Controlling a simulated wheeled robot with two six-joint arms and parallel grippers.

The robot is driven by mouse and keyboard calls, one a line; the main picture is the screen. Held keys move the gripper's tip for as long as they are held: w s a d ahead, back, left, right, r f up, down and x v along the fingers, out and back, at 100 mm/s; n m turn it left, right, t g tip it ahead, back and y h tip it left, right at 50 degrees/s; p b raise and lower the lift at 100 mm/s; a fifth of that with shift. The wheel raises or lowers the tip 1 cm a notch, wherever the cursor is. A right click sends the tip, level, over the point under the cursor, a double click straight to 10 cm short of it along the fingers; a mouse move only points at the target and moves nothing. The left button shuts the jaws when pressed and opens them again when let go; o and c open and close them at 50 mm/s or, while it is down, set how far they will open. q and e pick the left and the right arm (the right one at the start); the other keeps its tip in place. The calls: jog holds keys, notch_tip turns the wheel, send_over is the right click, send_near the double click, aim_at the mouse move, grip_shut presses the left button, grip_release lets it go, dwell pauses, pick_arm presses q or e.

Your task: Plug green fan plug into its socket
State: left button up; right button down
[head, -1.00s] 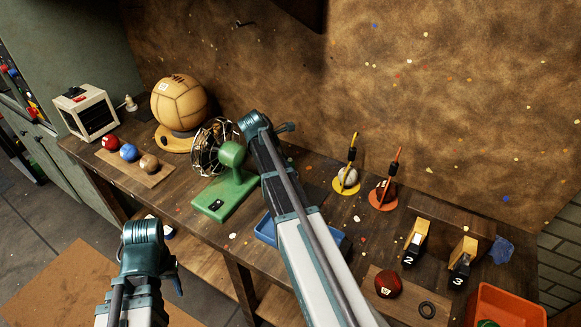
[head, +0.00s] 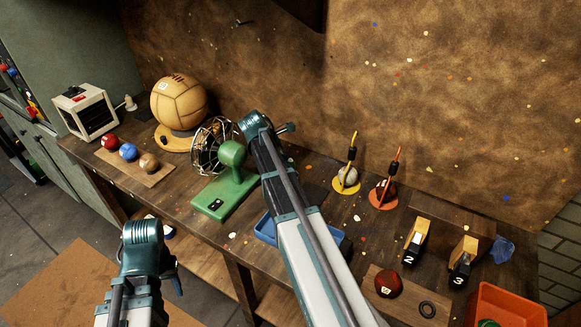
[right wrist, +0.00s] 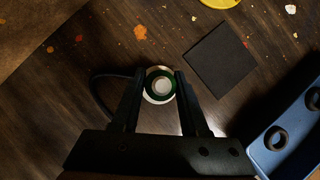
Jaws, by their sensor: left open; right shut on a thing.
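The green fan (head: 224,197) with its wire cage (head: 207,148) stands on the workbench in the head view, partly behind my right arm. In the right wrist view, my right gripper (right wrist: 160,82) is shut on a round plug with a green ring and a pale centre (right wrist: 161,86), seen end-on between the fingers. A dark cable (right wrist: 96,88) loops to its left. The plug is hidden in the head view. I cannot pick out the fan's socket. My left gripper (head: 174,272) is low at the left, in front of the bench and away from the fan; its fingers are barely visible.
A blue tray with round holes (right wrist: 273,142) and a dark square plate (right wrist: 220,58) lie near the right gripper. A leather ball (head: 180,99), a heater (head: 86,112), small balls and numbered blocks (head: 416,243) stand along the bench. Wood left of the plug is mostly bare.

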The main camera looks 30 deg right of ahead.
jog(key=shift+f+b, duration=0.35)
dwell(0.7)
jog(key=shift+s+a+f+b, duration=0.3)
jog(key=shift+s+f+b, duration=0.1)
jog(key=shift+b, duration=0.15)
dwell(0.3)
jog(key=shift+r, duration=0.2)
jog(key=shift+w+d+r+p, duration=0.15)
jog(key=shift+d+r+p, duration=0.2)
jog(key=shift+p, duration=0.5)
jog(key=shift+r, duration=0.35)
jog(key=shift+w, duration=0.3)
jog(key=shift+f+b, duration=0.3)
jog(key=shift+f, duration=0.2)
dwell(1.4)
